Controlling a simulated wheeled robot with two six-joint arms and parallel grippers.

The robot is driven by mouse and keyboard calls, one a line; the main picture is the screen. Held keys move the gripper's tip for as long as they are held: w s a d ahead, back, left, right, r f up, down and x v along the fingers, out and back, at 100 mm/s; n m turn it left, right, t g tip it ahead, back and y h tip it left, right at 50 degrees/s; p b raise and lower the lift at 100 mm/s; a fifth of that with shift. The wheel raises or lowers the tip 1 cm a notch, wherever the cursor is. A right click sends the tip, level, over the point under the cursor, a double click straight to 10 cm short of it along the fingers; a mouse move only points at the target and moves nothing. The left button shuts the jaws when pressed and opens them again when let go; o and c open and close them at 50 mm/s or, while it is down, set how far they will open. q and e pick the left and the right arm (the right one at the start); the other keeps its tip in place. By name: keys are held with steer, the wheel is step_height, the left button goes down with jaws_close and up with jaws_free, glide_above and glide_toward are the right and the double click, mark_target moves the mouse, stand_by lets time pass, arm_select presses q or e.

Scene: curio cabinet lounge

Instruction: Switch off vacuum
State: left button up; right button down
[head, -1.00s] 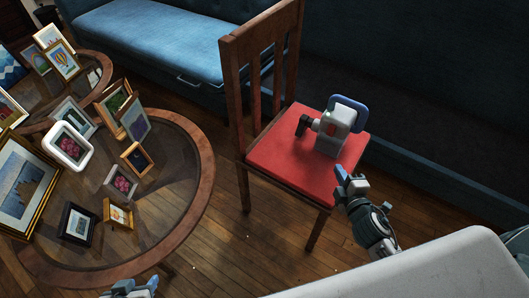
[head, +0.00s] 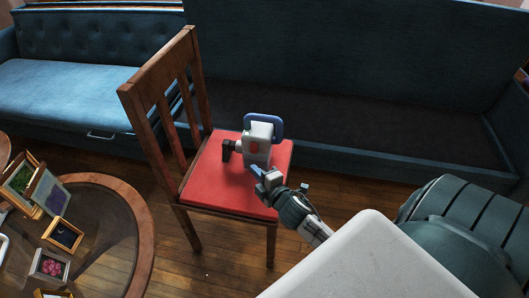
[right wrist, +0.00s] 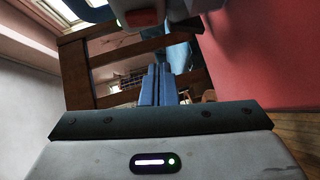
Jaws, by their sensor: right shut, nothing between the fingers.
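The vacuum (head: 262,135) is a small white and grey handheld unit with a blue loop handle, a dark nozzle to the left and a red button (head: 255,147) on its side. It stands on the red chair seat (head: 212,180). My right gripper (head: 257,172) is at the near side of the vacuum, low by its body, shut and empty. In the right wrist view its blue fingers (right wrist: 156,86) are together, below the red button (right wrist: 139,19) in the picture. I cannot tell whether they touch the vacuum. My left gripper is out of view.
The wooden chair back (head: 165,105) rises to the left of the vacuum. A dark blue sofa (head: 350,65) stands behind. A round glass table (head: 140,225) with picture frames is at the lower left. Wooden floor lies between table and chair.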

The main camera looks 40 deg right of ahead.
mark_target(254, 148)
steer(key=w+d+f, duration=0.1)
steer(key=w+d, duration=0.2)
steer(key=w, duration=0.2)
steer(key=shift+w+f, duration=0.15)
steer(key=shift+w, duration=0.1)
steer(key=shift+d, duration=0.1)
